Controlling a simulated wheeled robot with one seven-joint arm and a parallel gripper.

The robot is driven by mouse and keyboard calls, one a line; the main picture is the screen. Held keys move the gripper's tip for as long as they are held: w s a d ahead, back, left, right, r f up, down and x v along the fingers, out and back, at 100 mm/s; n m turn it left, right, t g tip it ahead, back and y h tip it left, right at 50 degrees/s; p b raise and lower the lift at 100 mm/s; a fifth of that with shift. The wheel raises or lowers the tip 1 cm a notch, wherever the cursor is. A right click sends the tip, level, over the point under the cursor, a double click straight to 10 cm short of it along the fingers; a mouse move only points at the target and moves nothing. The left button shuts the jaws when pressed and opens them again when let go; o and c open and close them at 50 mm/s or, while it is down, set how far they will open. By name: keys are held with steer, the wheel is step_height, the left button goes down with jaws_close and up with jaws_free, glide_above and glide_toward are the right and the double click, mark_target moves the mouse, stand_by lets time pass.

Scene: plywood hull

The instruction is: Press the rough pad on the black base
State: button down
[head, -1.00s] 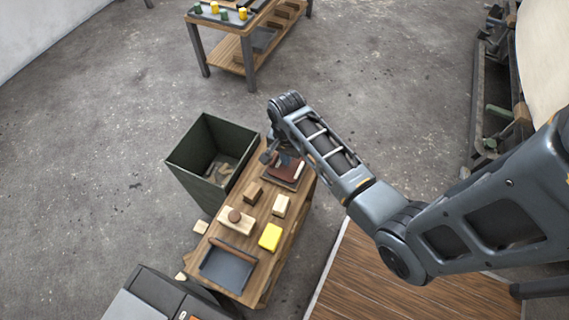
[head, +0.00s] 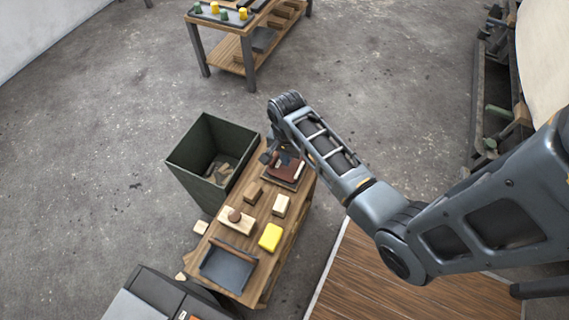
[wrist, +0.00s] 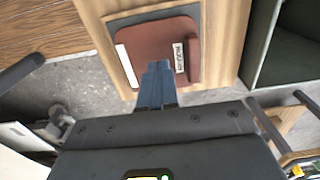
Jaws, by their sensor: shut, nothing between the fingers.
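The reddish-brown rough pad (head: 285,171) lies at the far end of the wooden bench, on a dark base (head: 297,184) that shows along its edge. In the wrist view the pad (wrist: 155,37) has a pale strip along its left side and a small lettered plate near its right side. The dark grey base (wrist: 148,14) shows beyond its upper edge. My gripper (wrist: 158,67) is shut and empty, its blue fingertips over the near part of the pad. I cannot tell whether they touch it. In the head view my wrist hides part of the pad.
A dark green open bin (head: 190,181) stands against the bench's left side. Another table (head: 235,52) stands farther back.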

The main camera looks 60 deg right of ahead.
steer(key=shift+f+b, duration=0.45)
steer(key=shift+f, duration=0.4)
stand_by(1.0)
steer(key=shift+r, duration=0.1)
step_height(320, 180, up, 7)
steer(key=p, duration=0.8)
stand_by(0.7)
